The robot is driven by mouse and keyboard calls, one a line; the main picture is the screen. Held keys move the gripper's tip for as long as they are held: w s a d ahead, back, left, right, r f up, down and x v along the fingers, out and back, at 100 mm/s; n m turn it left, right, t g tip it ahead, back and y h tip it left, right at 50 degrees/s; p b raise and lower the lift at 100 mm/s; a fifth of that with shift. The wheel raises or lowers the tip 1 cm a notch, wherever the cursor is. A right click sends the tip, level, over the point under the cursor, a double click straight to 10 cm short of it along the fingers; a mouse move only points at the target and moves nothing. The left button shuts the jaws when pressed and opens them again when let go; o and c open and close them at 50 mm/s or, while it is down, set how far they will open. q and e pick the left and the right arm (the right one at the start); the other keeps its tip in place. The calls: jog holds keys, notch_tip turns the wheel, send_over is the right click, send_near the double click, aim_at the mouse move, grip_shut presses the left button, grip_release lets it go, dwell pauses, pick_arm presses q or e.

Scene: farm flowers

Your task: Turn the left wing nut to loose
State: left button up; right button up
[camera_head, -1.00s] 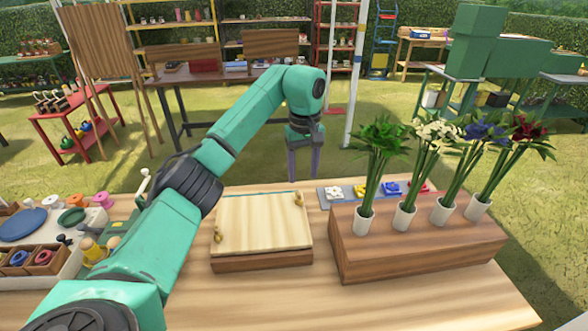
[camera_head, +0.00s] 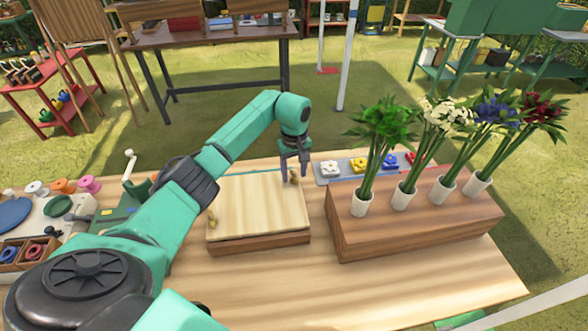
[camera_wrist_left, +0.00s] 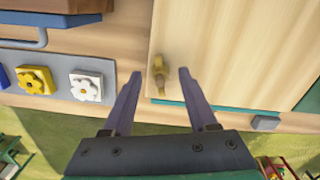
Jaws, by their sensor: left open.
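A flat wooden press (camera_head: 250,205) with a pale top board lies on the table. One brass wing nut (camera_head: 211,221) stands at its left front edge, with no gripper near it. Another brass wing nut (camera_head: 293,177) stands at its right back corner. My left gripper (camera_head: 294,168) is over that back corner, fingers pointing down and open. In the left wrist view, the back wing nut (camera_wrist_left: 159,74) shows between the tips of the open left gripper (camera_wrist_left: 160,76); I see no clear contact. My right gripper is out of view.
A wooden block (camera_head: 420,222) with several flower vases stands right of the press. A grey tray (camera_head: 345,176) of coloured flower pieces lies behind it. Spools and a wooden box (camera_head: 28,250) are at the left. The table front is clear.

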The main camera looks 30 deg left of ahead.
pick_arm(q)
jog(key=shift+f, duration=0.15)
grip_shut()
